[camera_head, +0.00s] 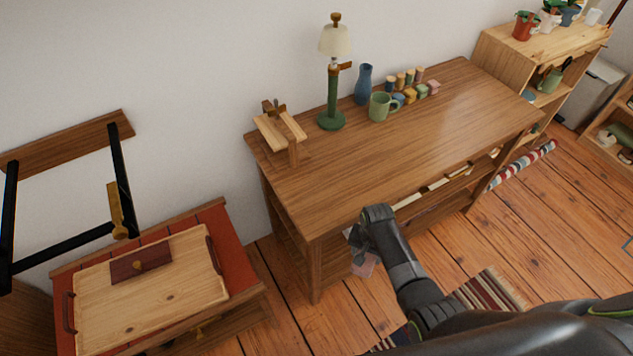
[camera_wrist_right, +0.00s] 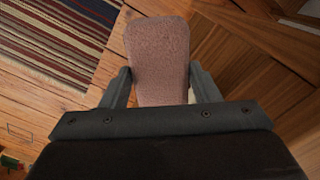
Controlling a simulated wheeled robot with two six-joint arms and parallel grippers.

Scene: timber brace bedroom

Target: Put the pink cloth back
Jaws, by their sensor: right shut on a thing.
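The pink cloth (camera_wrist_right: 158,50) is between the two fingers of my right gripper (camera_wrist_right: 160,82) in the right wrist view, with the fingers closed on its sides. In the head view a small part of the cloth (camera_head: 364,265) shows beneath my right gripper (camera_head: 354,240), near the front edge of the wooden desk (camera_head: 420,135). The cloth hangs above the floor, beside the desk's open lower part. My arm hides some of it. My left gripper is not in view.
On the desk stand a green lamp (camera_head: 332,85), a blue vase (camera_head: 363,85), a green mug (camera_head: 380,107), several small cups and a wooden stand (camera_head: 279,133). A wooden tray (camera_head: 190,265) lies at lower left. A striped rug (camera_wrist_right: 60,40) is on the floor. The desk's front middle is clear.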

